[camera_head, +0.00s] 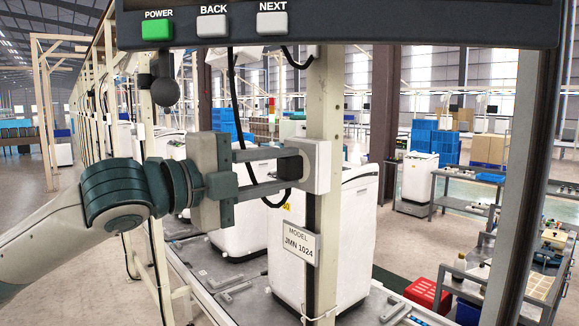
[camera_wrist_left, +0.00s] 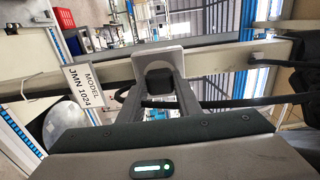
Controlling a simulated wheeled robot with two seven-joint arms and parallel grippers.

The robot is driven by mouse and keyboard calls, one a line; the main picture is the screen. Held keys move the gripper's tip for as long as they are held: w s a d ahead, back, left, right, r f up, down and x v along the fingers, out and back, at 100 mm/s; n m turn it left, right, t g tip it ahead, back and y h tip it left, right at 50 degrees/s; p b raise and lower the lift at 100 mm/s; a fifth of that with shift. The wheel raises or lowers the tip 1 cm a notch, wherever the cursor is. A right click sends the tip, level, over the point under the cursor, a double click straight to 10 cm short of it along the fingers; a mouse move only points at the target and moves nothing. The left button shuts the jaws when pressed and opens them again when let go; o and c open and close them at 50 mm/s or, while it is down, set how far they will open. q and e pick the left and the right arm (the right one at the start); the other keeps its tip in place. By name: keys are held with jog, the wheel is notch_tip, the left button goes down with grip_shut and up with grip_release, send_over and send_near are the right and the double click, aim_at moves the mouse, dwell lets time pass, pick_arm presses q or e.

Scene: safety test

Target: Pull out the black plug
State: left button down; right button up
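The black plug (camera_head: 290,168) sits in a pale socket box (camera_head: 318,165) on an upright cream post. A black cable hangs from the plug in a loop. My left gripper (camera_head: 285,168) reaches in from the left, one finger above the plug and one below. In the left wrist view, the plug (camera_wrist_left: 160,79) is between the two fingertips (camera_wrist_left: 160,86), against the socket plate (camera_wrist_left: 158,57). The fingers appear to press on its sides; the contact faces are partly hidden. No gap shows between plug and socket. My right gripper is not in view.
A panel with POWER (camera_head: 157,30), BACK and NEXT buttons hangs above my left gripper. A sign reading MODEL JMN 1024 (camera_head: 299,247) is on the post below the socket. White appliances (camera_head: 345,235) stand behind. A red crate (camera_head: 428,294) is at lower right.

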aim_at(281, 168)
pick_arm(q)
jog(key=shift+a, duration=0.1)
jog(key=shift+s+a, duration=0.1)
jog(key=shift+v, duration=0.8)
jog(key=shift+s+a, duration=0.1)
jog(key=shift+s+a, duration=0.5)
jog(key=shift+a, duration=0.2)
jog(key=shift+s+a, duration=0.35)
jog(key=shift+a, duration=0.1)
jog(key=shift+s+a+p, duration=0.2)
jog(key=shift+a+p, duration=0.1)
jog(key=shift+s, duration=0.1)
